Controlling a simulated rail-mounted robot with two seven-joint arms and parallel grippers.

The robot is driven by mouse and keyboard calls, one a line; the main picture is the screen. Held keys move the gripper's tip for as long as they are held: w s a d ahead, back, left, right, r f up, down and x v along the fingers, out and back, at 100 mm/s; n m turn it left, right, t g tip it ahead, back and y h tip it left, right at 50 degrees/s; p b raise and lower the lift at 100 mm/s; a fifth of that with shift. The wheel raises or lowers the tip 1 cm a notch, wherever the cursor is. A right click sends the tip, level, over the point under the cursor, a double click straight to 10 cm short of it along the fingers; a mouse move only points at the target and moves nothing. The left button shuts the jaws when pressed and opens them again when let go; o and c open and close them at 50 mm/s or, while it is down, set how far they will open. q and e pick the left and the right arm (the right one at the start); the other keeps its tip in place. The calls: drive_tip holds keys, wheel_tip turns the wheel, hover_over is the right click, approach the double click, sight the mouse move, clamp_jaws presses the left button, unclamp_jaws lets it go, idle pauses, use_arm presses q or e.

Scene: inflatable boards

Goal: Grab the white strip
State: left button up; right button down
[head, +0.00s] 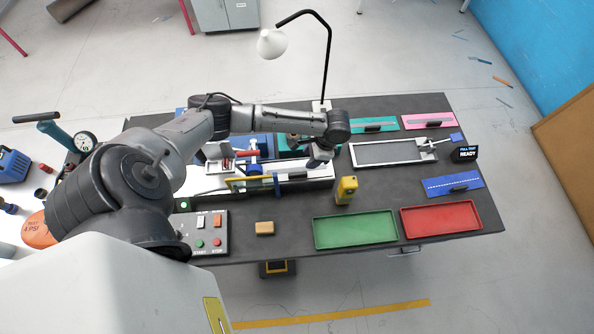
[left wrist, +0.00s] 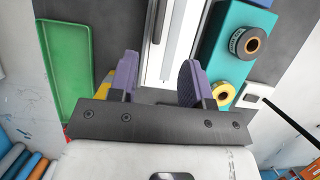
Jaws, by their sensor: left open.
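My left gripper (head: 320,160) is at the right end of a long white bench fixture (head: 212,182). In the left wrist view, its two purple fingers (left wrist: 157,78) are apart, with nothing between them that I can see gripped. Beyond the fingers, a long pale strip (left wrist: 181,30) runs lengthwise on the white fixture, beside a dark slotted block (left wrist: 157,18). I cannot tell how far the fingertips are above it. In the head view my arm and gripper hide part of this spot. My right gripper does not show.
A green tray (head: 355,230) and a red tray (head: 440,219) lie empty at the front right. A yellow device (head: 346,189) stands close to my gripper. A teal holder (left wrist: 222,55) with rolls flanks the fixture. A black lamp (head: 328,60) rises behind.

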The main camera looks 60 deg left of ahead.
use_arm(q)
hover_over(298, 174)
drive_tip(key=w, duration=0.2)
drive_tip(key=f, duration=0.5)
drive_tip(key=shift+s+d+f, duration=0.15)
drive_tip(key=shift+d+f, duration=0.2)
drive_tip(key=shift+f, duration=0.05)
drive_tip(key=shift+w+p+x, duration=0.15)
drive_tip(key=shift+p+x, duration=0.05)
drive_tip(key=shift+x, duration=1.1)
drive_tip(key=shift+w+p+x, duration=0.1)
drive_tip(key=shift+p+x, duration=0.05)
drive_tip(key=shift+x, duration=1.15)
drive_tip(key=shift+f, duration=0.1)
clamp_jaws()
